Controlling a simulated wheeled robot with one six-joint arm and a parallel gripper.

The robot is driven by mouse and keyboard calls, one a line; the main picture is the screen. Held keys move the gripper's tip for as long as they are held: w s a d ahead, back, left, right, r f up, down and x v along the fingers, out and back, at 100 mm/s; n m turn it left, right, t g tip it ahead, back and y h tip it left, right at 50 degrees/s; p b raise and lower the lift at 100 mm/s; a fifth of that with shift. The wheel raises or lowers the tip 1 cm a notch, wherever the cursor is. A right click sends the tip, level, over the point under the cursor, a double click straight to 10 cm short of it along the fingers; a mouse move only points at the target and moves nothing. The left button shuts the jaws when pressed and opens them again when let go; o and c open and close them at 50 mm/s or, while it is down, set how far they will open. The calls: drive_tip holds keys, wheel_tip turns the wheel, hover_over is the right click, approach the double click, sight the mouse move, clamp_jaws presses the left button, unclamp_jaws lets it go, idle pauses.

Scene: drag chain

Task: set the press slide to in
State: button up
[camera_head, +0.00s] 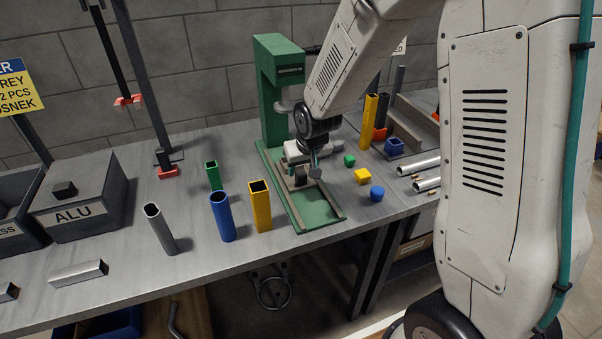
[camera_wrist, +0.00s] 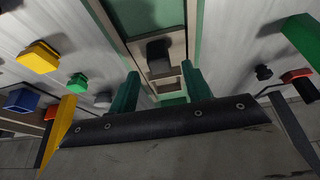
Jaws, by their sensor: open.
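The green press (camera_head: 272,95) stands at the back of the workbench, with its green base (camera_head: 316,212) running forward. In the wrist view a pale track (camera_wrist: 181,45) runs along the base, with a dark block-shaped knob (camera_wrist: 159,52) on the press slide. My gripper (camera_head: 317,168) is over the base, in front of the press column; it hides much of the slide in the head view. In the wrist view its two green fingers (camera_wrist: 160,88) are apart, one on each side of the slide line, with the knob beyond their tips. I cannot tell whether they touch anything.
Left of the base stand yellow (camera_head: 260,206), blue (camera_head: 222,217), green (camera_head: 213,176) and grey (camera_head: 160,229) tubes. An ALU box (camera_head: 82,203) is at left.

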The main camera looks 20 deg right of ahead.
sight(301, 172)
drive_tip(key=shift+x, duration=1.95)
clamp_jaws()
drive_tip(key=shift+w+r, duration=0.1)
drive_tip(key=shift+w, duration=1.9)
unclamp_jaws()
drive_tip(key=shift+w, duration=0.1)
